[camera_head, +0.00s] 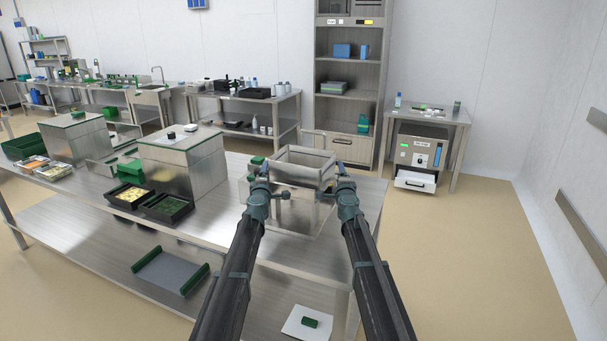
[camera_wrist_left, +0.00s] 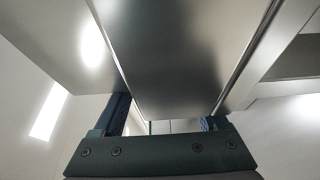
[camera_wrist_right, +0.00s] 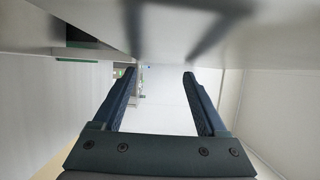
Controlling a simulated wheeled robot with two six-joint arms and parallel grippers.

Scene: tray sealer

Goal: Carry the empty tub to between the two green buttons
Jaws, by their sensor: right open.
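An open, empty steel tub (camera_head: 304,172) is at the right end of the steel bench, between my two grippers. My left gripper (camera_head: 270,189) is at its left side and my right gripper (camera_head: 346,184) at its right side. In the left wrist view, a steel surface (camera_wrist_left: 170,55) lies beyond my spread left fingers (camera_wrist_left: 165,116). In the right wrist view, my right fingers (camera_wrist_right: 158,88) are apart with nothing between them, below a steel surface. A small green part (camera_head: 257,160) shows left of the tub. I cannot tell whether it is a button.
A steel-sided box (camera_head: 205,166) stands left on the bench (camera_head: 225,218), with two black trays (camera_head: 164,209) before it. A green-ended grey tray (camera_head: 170,271) and a white board (camera_head: 300,329) lie on the lower shelf. Open floor (camera_head: 480,250) is at right.

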